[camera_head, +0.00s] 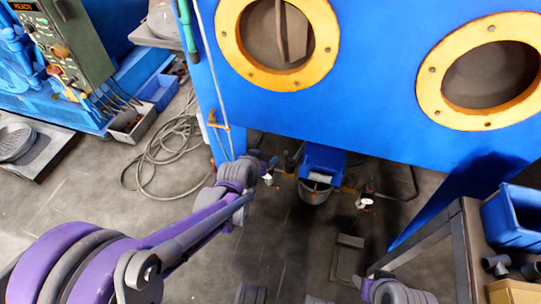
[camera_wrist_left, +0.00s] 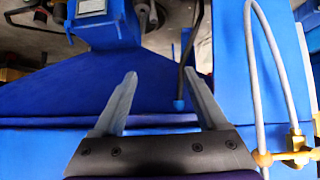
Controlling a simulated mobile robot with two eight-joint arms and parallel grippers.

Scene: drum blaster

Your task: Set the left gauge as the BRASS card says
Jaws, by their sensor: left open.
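No gauge and no BRASS card can be made out in either view. My left gripper (camera_head: 270,168) is small and dark in the head view, at the end of my purple arm, beside the lower edge of the blue cabinet (camera_head: 330,110). In the left wrist view my left gripper (camera_wrist_left: 158,85) shows two grey fingers spread apart, with nothing between them. Blue panel surfaces lie beyond the fingers. Only a purple and grey part of my right arm shows at the bottom of the head view; its gripper is not seen.
The cabinet has two yellow-ringed portholes (camera_head: 425,85). A brass fitting (camera_wrist_left: 292,152) and pale hose lie right of my left gripper. A green control box (camera_head: 65,40) stands at upper left. A coiled hose (camera_head: 160,155) lies on the floor. A blue bin (camera_head: 515,215) sits at right.

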